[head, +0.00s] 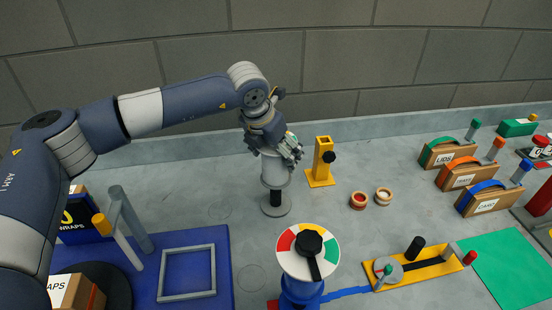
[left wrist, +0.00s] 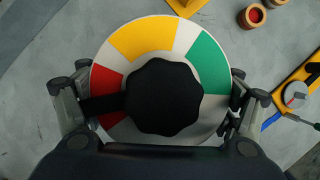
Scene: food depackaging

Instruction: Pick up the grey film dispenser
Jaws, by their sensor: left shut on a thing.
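The grey film dispenser (head: 275,172) is an upright grey cylinder above a short black stem and a round grey base (head: 275,207) on the bench. My left gripper (head: 277,152) is at its top, shut on it from above. In the left wrist view, a round dial with red, yellow and green parts and a black knob (left wrist: 165,97) fills the space between the two fingers of my left gripper (left wrist: 157,112). The fingers partly hide the dispenser's top in the head view. My right gripper is not in view.
A blue dispenser (head: 302,291) with a similar dial stands close in front. A yellow stand (head: 320,178) and two small wooden rings (head: 358,201) are to the right. A yellow fixture (head: 425,268) is at front right, and a blue mat with a grey frame (head: 187,296) at front left.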

